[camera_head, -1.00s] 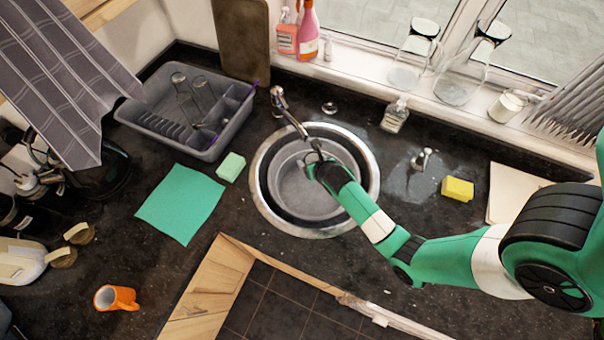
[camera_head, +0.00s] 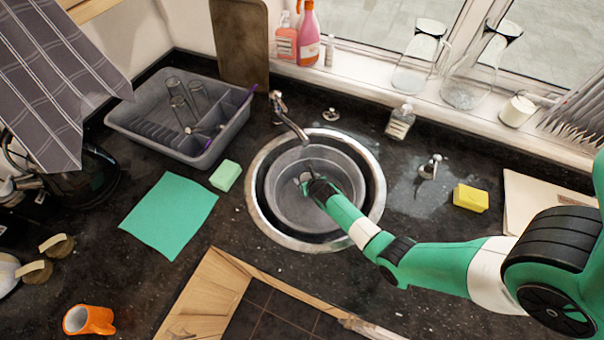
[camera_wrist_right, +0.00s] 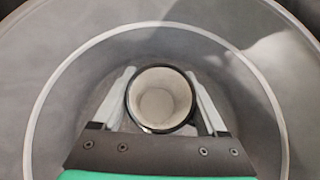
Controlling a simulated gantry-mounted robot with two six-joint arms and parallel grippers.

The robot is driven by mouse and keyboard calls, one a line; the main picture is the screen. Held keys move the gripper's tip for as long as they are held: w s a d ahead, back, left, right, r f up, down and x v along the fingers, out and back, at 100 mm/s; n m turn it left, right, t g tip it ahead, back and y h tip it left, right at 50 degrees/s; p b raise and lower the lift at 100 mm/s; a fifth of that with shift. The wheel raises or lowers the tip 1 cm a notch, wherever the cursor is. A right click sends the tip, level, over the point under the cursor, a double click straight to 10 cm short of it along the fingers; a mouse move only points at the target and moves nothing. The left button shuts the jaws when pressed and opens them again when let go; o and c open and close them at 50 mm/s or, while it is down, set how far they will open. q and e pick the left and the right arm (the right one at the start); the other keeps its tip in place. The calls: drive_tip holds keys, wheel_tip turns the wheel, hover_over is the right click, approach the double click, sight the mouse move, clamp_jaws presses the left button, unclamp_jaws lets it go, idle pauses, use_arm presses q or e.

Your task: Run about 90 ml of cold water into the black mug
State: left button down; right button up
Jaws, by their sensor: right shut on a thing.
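My right gripper (camera_head: 305,176) reaches down into the round sink (camera_head: 258,215). In the right wrist view, the mug (camera_wrist_right: 131,107) sits between the two fingers of this gripper (camera_wrist_right: 161,100), which are shut on its sides. Its rim is dark and its inside pale; I see no clear water in it. It looks upright. In the head view the mug is small and mostly hidden by the gripper. The tap spout (camera_head: 290,121) comes in from the sink's back edge, its tip behind the gripper. No stream shows. My left gripper is out of view.
A tap handle (camera_head: 430,167) stands right of the sink, another small fitting (camera_head: 330,114) behind it. A grey basin (camera_head: 283,210) lines the sink. A dish rack (camera_head: 195,153) with glasses, a green cloth (camera_head: 165,222), sponges and an orange mug (camera_head: 95,320) stand around.

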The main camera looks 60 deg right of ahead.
drive_tip(key=w+d+b, duration=0.1)
drive_tip(key=w+d, duration=0.1)
drive_tip(key=shift+w+d+f, duration=0.15)
drive_tip(key=shift+w+d, duration=0.2)
drive_tip(key=shift+w, duration=0.05)
drive_tip(key=shift+s+f+b, duration=0.1)
drive_tip(key=shift+f+b, duration=0.25)
drive_tip(key=shift+f, duration=0.1)
drive_tip(key=shift+a, duration=0.15)
drive_tip(key=shift+f, duration=0.15)
drive_tip(key=o, duration=1.5)
